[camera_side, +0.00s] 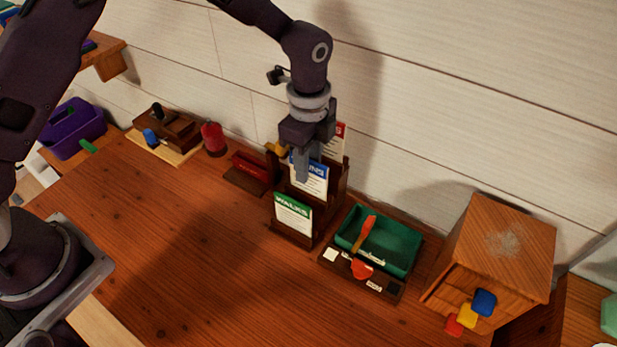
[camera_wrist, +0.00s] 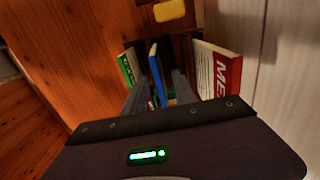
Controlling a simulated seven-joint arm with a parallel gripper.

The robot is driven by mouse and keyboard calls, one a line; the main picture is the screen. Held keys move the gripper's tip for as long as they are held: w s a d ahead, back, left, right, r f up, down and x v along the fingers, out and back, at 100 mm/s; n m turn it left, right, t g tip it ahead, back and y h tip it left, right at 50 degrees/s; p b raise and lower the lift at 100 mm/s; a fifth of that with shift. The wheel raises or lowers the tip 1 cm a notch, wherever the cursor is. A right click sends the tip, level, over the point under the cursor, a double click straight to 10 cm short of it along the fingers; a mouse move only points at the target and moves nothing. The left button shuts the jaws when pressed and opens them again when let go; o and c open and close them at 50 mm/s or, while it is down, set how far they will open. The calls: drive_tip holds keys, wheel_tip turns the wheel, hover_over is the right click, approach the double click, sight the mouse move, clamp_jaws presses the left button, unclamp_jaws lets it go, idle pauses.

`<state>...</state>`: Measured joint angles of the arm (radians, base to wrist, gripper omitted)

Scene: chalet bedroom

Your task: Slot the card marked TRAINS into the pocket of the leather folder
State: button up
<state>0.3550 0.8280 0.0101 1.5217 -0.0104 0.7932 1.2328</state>
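A dark wooden rack (camera_side: 334,196) holds three upright cards: a green WALKS card (camera_side: 293,213) in front, a blue card (camera_side: 311,178) in the middle and a red-topped card (camera_side: 334,141) at the back. The blue card's visible letters fit the end of TRAINS; my gripper (camera_side: 300,168) hides the rest. In the wrist view the blue card (camera_wrist: 157,76) stands between my two fingers (camera_wrist: 161,91), with gaps visible, so the gripper looks open around it. The red-topped card (camera_wrist: 225,75) is right of the fingers. A red, folder-like piece (camera_side: 250,166) on a dark base sits left of the rack; I cannot tell whether it is the leather folder.
A green tray (camera_side: 397,246) with a dark board (camera_side: 385,291) before it lies right of the rack. A wooden cabinet (camera_side: 500,245) with coloured knobs stands farther right. A red cylinder (camera_side: 213,139) and purple bin (camera_side: 75,126) are at left. The desk's front middle is clear.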

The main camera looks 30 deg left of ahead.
drive_tip(key=shift+f, duration=0.3)
clamp_jaws()
